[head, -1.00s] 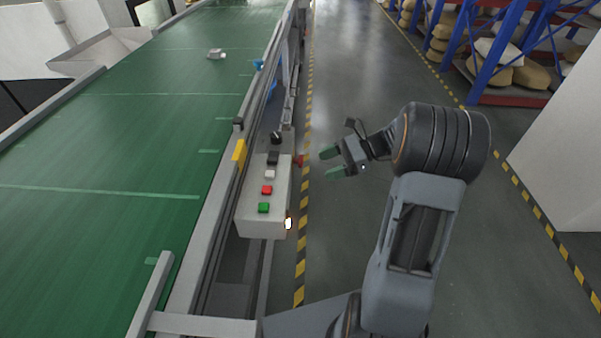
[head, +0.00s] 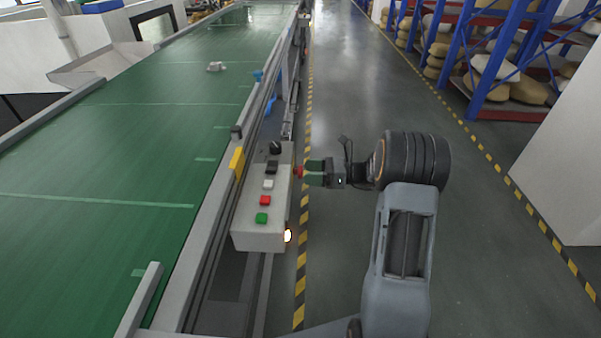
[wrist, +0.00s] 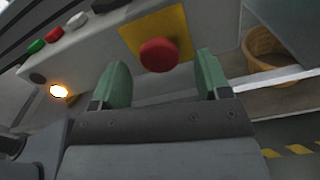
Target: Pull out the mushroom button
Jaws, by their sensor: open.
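The red mushroom button (head: 298,171) sticks out from the right side of the grey control box (head: 260,238). In the wrist view the button (wrist: 159,55) sits on a yellow plate (wrist: 133,36). My gripper (head: 306,171) is open, with its green fingers pointing at the button from the right. In the wrist view my gripper (wrist: 160,80) has one finger to each side of the button, which appears just beyond the gap between the tips. I cannot tell whether the tips reach around it.
The box top carries a green (head: 262,218), a red (head: 265,200), a white and a black button. A lit lamp (head: 288,236) is on its side. The green conveyor (head: 100,220) lies to the left. The aisle floor (head: 340,100) is clear. A basket (wrist: 262,52) shows in the wrist view.

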